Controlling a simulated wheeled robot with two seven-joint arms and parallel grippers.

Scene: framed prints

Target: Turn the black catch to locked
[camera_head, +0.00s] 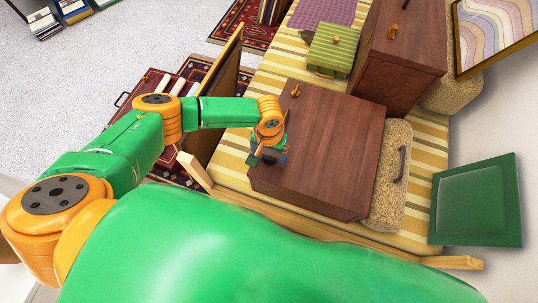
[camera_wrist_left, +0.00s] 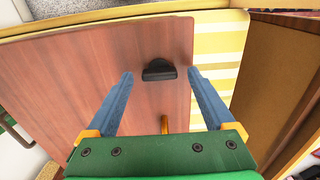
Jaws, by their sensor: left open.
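The black catch (camera_wrist_left: 160,70) is a small dark half-round piece on a reddish-brown wooden panel (camera_wrist_left: 75,75) in the left wrist view. My left gripper (camera_wrist_left: 160,74) is open, with one blue finger to either side of the catch in the picture. I cannot tell whether the fingers touch it. In the head view my left gripper (camera_head: 268,156) is at the left edge of the brown wooden box (camera_head: 330,140); the catch is not visible there. My right gripper is not in view.
An orange-gold handle (camera_wrist_left: 165,123) shows on the panel between the fingers, below the catch. A second brown cabinet (camera_head: 400,60) and a green striped box (camera_head: 332,50) stand farther back. A green panel (camera_head: 476,200) lies at right. An upright brown board (camera_head: 215,95) stands left.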

